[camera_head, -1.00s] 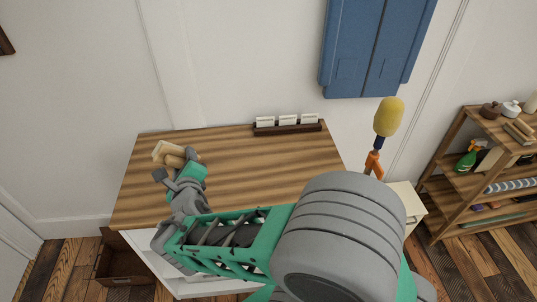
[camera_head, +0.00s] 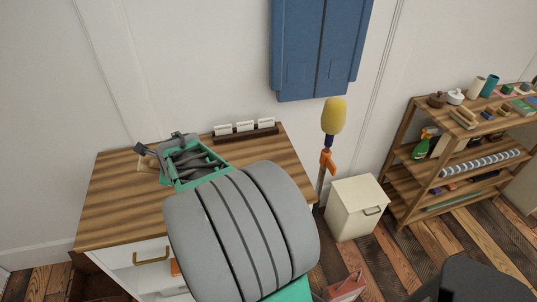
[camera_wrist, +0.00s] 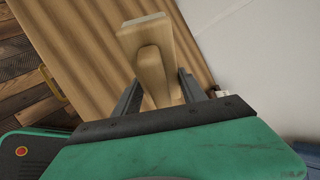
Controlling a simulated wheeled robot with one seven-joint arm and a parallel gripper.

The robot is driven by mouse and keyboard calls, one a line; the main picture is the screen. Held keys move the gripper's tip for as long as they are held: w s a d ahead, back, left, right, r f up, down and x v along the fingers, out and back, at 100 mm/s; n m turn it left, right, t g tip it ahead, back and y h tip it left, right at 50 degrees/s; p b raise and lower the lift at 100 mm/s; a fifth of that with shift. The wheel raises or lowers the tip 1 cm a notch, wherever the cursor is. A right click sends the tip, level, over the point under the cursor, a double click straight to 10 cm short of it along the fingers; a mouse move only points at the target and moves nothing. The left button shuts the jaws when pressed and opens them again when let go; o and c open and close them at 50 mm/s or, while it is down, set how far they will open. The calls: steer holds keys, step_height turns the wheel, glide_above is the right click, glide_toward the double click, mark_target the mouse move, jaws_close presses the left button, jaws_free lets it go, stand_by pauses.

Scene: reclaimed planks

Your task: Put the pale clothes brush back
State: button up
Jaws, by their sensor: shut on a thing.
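The pale clothes brush (camera_wrist: 155,65) is light wood, with a pale strip along its far end in the wrist view. My gripper (camera_wrist: 160,92) is shut on it, one finger on each side of the handle. In the head view the brush (camera_head: 147,161) shows only in part, behind my gripper (camera_head: 152,150), at the left side of the striped wooden dresser top (camera_head: 105,195). In the wrist view the brush is over the wood surface; I cannot tell whether it touches it.
A card holder (camera_head: 246,134) stands at the back of the dresser. To the right are a yellow-headed duster (camera_head: 333,116), a cream cabinet (camera_head: 353,212) and a wooden shelf (camera_head: 398,165) with brushes (camera_head: 463,118), jars and a spray bottle (camera_head: 422,146). A dresser drawer handle (camera_head: 152,258) faces front.

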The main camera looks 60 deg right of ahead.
steer(key=s+d+n+g+y+p, duration=0.15)
steer(key=s+d+n+g, duration=0.45)
steer(key=s+d, duration=0.8)
steer(key=s+d+r+n+g+h+p, duration=0.2)
steer(key=s+d+n, duration=0.3)
steer(key=s+d, duration=0.65)
steer(key=w+d+f+p, duration=0.1)
steer(key=d+f, duration=0.2)
steer(key=w+d+f+p, duration=0.1)
steer(key=w+d+f, duration=0.1)
steer(key=d+f, duration=0.2)
steer(key=w+d+f+p, duration=0.1)
steer(key=w+d+f, duration=0.1)
steer(key=d+f, duration=0.1)
steer(key=shift+w+d+f+p, duration=0.15)
steer(key=shift+d+f+p, duration=0.05)
steer(key=shift+d+p, duration=0.2)
step_height(320, 180, down, 3)
steer(key=shift+f+p, duration=0.1)
steer(key=shift+p, duration=0.55)
steer(key=o, duration=1.2)
steer(key=shift+a, duration=0.1)
